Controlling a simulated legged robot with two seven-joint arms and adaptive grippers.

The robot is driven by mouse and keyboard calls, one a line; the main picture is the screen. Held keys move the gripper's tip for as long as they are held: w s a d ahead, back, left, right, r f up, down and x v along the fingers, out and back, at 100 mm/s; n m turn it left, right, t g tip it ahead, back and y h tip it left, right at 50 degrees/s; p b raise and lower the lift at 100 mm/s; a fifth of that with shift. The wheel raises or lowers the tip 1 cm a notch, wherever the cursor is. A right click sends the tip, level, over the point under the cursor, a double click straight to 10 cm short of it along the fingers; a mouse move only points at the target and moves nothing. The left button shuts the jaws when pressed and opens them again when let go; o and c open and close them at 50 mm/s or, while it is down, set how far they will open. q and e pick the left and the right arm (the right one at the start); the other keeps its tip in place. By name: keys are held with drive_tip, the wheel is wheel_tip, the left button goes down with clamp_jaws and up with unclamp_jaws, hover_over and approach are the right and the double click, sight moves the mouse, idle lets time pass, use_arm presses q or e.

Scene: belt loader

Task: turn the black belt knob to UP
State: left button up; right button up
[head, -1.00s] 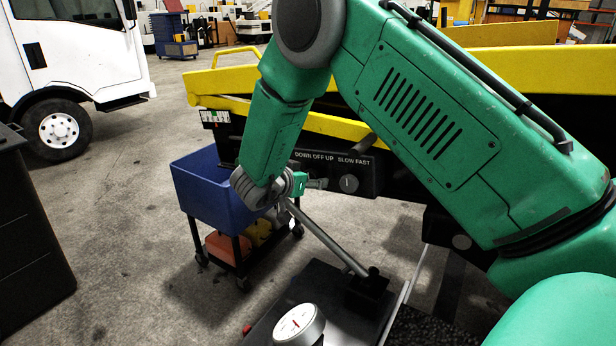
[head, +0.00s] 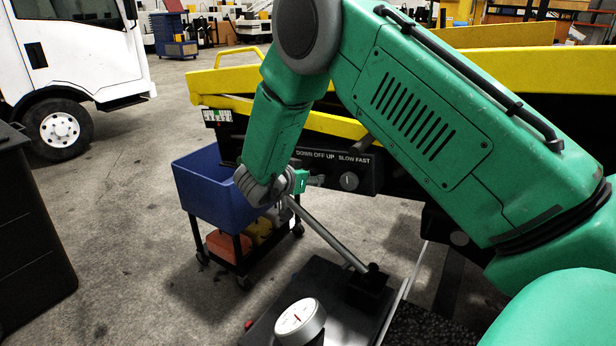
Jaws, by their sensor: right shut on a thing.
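The black control panel (head: 362,180) of the belt loader carries the printed labels DOWN OFF UP and SLOW FAST. My right gripper (head: 318,180) is at the panel, just under the DOWN OFF UP label, and is shut on the belt knob there. The black belt knob itself is mostly hidden by the fingers, so its pointer cannot be read. A round grey knob (head: 349,181) sits under SLOW FAST, just right of the gripper and apart from it. My left gripper is not in view.
A grey lever (head: 330,235) rises from a black base toward the panel, close below my right wrist. A round gauge (head: 299,318) stands in front. A blue bin cart (head: 205,190) is at left. A yellow rail (head: 225,85) runs above the panel.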

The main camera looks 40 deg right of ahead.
drive_tip(key=shift+d, duration=0.2)
idle(0.3)
drive_tip(key=m+t+b, duration=0.1)
drive_tip(key=m+b, duration=0.1)
drive_tip(key=b, duration=0.1)
drive_tip(key=shift+f+m+t, duration=0.15)
drive_tip(key=shift+m+t, duration=0.25)
drive_tip(key=m+t+b, duration=0.2)
drive_tip(key=b, duration=0.2)
drive_tip(key=shift+a+m+t+b, duration=0.1)
drive_tip(key=shift+m+t+b, duration=0.2)
drive_tip(key=shift+m+b, duration=0.5)
drive_tip(key=shift+r, duration=0.2)
drive_tip(key=o, duration=1.1)
drive_tip(key=shift+f, duration=0.1)
drive_tip(key=shift+o, duration=0.2)
drive_tip(key=shift+w+d+f+y, duration=0.15)
drive_tip(key=shift+d+y, duration=0.15)
